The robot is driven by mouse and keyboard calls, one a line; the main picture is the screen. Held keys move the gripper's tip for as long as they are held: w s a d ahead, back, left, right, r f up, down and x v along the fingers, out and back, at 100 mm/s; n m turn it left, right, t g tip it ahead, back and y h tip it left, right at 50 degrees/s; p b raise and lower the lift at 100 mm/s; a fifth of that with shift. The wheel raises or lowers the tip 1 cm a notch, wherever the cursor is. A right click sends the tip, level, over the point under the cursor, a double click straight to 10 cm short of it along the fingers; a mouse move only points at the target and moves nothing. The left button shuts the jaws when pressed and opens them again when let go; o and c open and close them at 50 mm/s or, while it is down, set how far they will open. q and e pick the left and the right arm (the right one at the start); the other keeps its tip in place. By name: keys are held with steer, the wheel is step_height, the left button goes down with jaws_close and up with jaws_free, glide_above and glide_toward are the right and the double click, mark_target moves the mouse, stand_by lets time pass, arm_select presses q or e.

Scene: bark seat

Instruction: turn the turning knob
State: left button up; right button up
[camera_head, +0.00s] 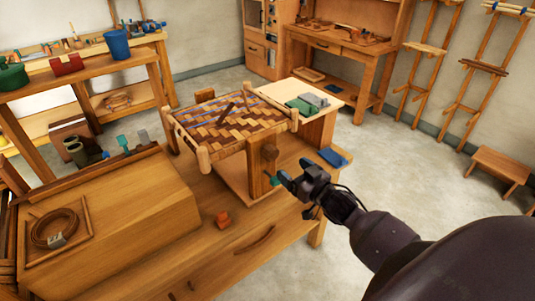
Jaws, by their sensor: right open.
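A brown wooden knob-like piece (270,153) sticks out near the top of an upright wooden post under the woven seat (228,122); I take it for the turning knob. The seat frame has a bark-strip weave and stands on the workbench. My right gripper (281,179) is dark and open, just below and right of that piece, beside the post and apparently apart from the knob. A small green patch shows at its fingertips; I cannot tell if it belongs to the gripper. My left gripper is out of view.
A pale board with a green item (300,106) lies behind the seat.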

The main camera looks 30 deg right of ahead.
mark_target(274, 154)
steer(key=w, duration=0.5)
steer(key=w+a, duration=0.1)
steer(key=w, duration=0.2)
steer(key=shift+w, duration=1.15)
steer(key=shift+c, duration=0.4)
steer(key=c, duration=0.8)
steer(key=shift+c, duration=0.2)
